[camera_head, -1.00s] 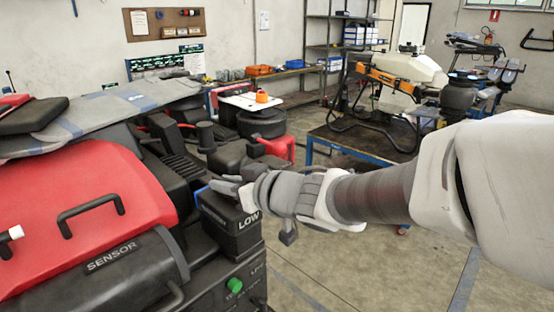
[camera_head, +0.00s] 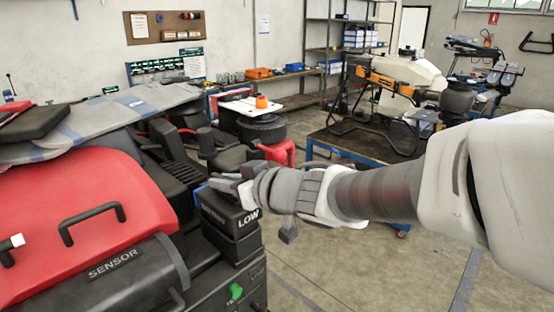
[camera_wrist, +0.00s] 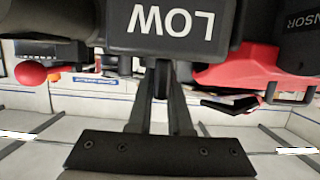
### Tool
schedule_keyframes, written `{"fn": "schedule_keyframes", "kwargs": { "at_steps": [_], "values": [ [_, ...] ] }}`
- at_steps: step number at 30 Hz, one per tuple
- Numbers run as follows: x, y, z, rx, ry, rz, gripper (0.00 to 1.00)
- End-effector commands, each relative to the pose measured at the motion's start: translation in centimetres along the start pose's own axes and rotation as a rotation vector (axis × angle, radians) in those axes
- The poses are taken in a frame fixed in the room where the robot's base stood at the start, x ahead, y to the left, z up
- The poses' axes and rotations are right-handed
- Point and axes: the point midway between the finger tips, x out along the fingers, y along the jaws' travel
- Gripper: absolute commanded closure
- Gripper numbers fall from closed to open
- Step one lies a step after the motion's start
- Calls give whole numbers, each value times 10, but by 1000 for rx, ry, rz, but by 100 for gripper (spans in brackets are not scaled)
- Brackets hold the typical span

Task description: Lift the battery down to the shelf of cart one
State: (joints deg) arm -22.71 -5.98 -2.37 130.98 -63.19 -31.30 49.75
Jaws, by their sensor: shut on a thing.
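The battery (camera_head: 238,221) is a black block with white "LOW" lettering, at the right end of the red and black machine (camera_head: 85,215) in the head view. My gripper (camera_head: 230,188) is shut on its upper part. A second black block (camera_head: 236,246) shows directly below it; I cannot tell whether the two still touch. In the wrist view, the battery (camera_wrist: 172,35) fills the top middle with its lettering upside down, and the finger ends are hidden against it. A blue-framed cart (camera_head: 345,150) with a dark top stands behind my arm; no cart number is readable.
A sprayer drone with a white tank (camera_head: 410,72) and orange frame sits on the blue-framed cart. Shelving (camera_head: 330,45) and a bench line the back wall. A black handle (camera_head: 90,222) rises from the machine's red cover. Open floor (camera_head: 350,265) lies right of the machine, below my arm.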

Motion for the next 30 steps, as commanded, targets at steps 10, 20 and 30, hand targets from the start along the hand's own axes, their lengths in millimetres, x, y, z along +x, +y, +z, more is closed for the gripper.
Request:
{"fn": "schedule_keyframes", "kwargs": {
  "at_steps": [10, 20, 30],
  "values": [
    [-14, 0, -48, -3, 9, -1, 100],
    [-44, 0, -45, -1, 9, 1, 100],
    [-116, 1, -25, -1, 11, 4, 100]
  ]
}}
